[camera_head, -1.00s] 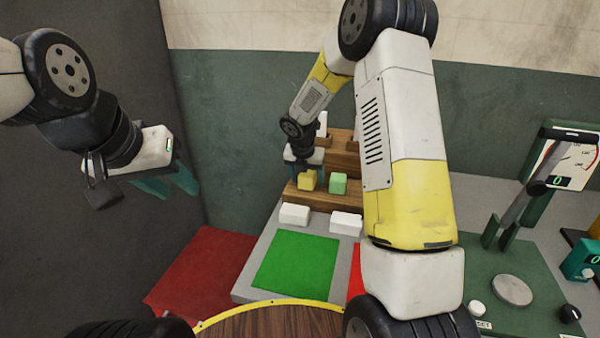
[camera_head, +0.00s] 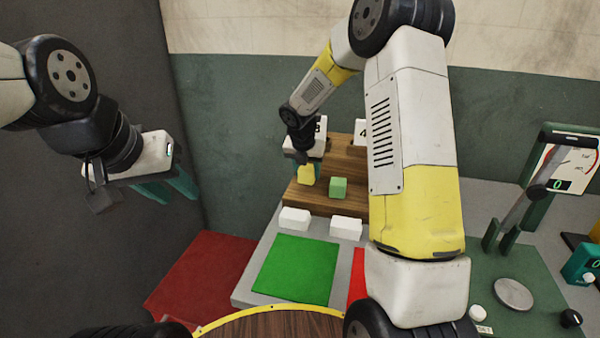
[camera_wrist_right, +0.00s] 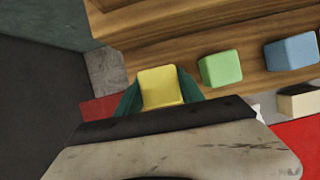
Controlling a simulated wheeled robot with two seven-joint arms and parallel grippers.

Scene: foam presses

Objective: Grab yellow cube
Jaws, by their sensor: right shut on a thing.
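The yellow cube (camera_head: 306,174) is at the left end of the wooden stepped stand, below my right gripper (camera_head: 304,164). In the right wrist view the yellow cube (camera_wrist_right: 159,87) sits between the two teal fingers of my right gripper (camera_wrist_right: 160,92), which is shut on it. In the head view it looks raised off the lower step. My left gripper (camera_head: 168,190) hangs at the left, far from the cube, its teal fingers apart with nothing between them.
A green cube (camera_head: 338,187) stands on the step to the right; a blue cube (camera_wrist_right: 292,52) shows beyond it in the wrist view. White blocks (camera_head: 295,219) lie in front. A green mat (camera_head: 296,268) is clear. A device with a dial (camera_head: 560,165) is at right.

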